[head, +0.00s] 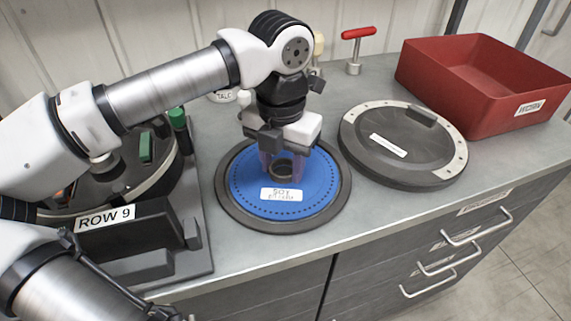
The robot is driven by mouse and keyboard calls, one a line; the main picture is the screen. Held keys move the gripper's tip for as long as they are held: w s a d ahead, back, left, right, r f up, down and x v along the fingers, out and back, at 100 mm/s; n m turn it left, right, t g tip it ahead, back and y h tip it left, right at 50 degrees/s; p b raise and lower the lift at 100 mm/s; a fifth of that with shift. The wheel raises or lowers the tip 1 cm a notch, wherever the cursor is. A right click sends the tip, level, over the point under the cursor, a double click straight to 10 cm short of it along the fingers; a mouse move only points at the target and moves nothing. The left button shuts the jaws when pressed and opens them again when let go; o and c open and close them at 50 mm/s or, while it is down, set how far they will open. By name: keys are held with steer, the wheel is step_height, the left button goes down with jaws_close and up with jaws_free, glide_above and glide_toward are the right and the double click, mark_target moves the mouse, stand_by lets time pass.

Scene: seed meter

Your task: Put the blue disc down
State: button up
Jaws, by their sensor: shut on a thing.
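The blue disc (247,189) has a ring of small holes, a dark hub and a white label that reads "SOY". It is in the middle of the head view, over a round dark base (239,218) on the grey bench. I cannot tell whether the disc touches that base or is slightly above it. My gripper (283,172) points down at the disc's centre and is shut on its hub. The fingers partly hide the hub.
A dark round lid (438,157) with a pale rim lies right of the disc. A red bin (466,79) stands at the back right. A red T-handled tool (355,52) stands behind. The "ROW 9" meter unit (109,244) is at the left. The bench's front edge is close.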

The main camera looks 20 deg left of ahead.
steer(key=shift+f+b, duration=0.15)
steer(key=shift+b, duration=0.15)
steer(key=o, duration=1)
step_height(320, 180, up, 12)
steer(key=p, duration=0.8)
steer(key=shift+r, duration=0.25)
